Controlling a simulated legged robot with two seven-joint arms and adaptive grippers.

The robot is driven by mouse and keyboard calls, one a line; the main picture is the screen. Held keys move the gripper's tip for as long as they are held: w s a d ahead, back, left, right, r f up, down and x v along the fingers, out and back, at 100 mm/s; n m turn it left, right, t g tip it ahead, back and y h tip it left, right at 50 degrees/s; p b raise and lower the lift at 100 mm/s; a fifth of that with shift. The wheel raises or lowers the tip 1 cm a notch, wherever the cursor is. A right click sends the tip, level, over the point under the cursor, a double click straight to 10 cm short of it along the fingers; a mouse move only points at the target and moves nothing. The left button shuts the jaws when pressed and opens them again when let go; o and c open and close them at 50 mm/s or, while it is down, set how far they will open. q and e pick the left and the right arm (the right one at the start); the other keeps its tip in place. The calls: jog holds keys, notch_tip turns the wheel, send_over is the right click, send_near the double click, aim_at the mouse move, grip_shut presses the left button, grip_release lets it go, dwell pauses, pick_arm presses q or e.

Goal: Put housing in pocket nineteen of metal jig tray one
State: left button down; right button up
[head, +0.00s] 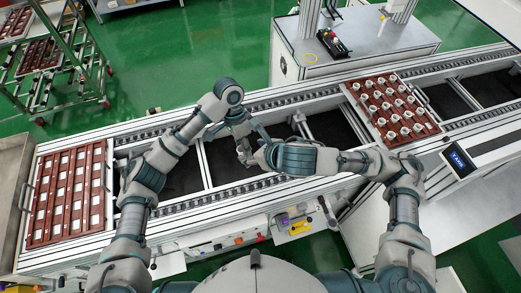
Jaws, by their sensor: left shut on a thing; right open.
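My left gripper (258,132) is over the middle of the conveyor, its arm bent down from above. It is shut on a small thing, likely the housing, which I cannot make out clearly. My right gripper (245,152) is open beside it, so close that the fingers overlap in the view. A red-brown tray (108,190) lies at the conveyor's left end with rows of pale squares. Another red-brown tray (352,93) lies at the right with rows of white round parts. No tray number or pocket number can be read.
The conveyor (180,208) runs across the view with dark open gaps between its rails. A small display (459,161) stands at its right front edge. A white cabinet (355,37) stands behind, and a wheeled rack (75,75) with trays stands at the back left.

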aim_at(238, 149)
pick_arm(q)
jog(key=shift+a, duration=0.1)
pick_arm(e)
jog(key=x, duration=0.7)
jog(key=shift+w+a+f, duration=0.15)
jog(key=shift+a+f, duration=0.05)
jog(key=c, duration=1.2)
pick_arm(q)
jog(key=c, duration=0.7)
grip_release()
pick_arm(e)
grip_shut()
pick_arm(q)
jog(key=shift+o, duration=0.4)
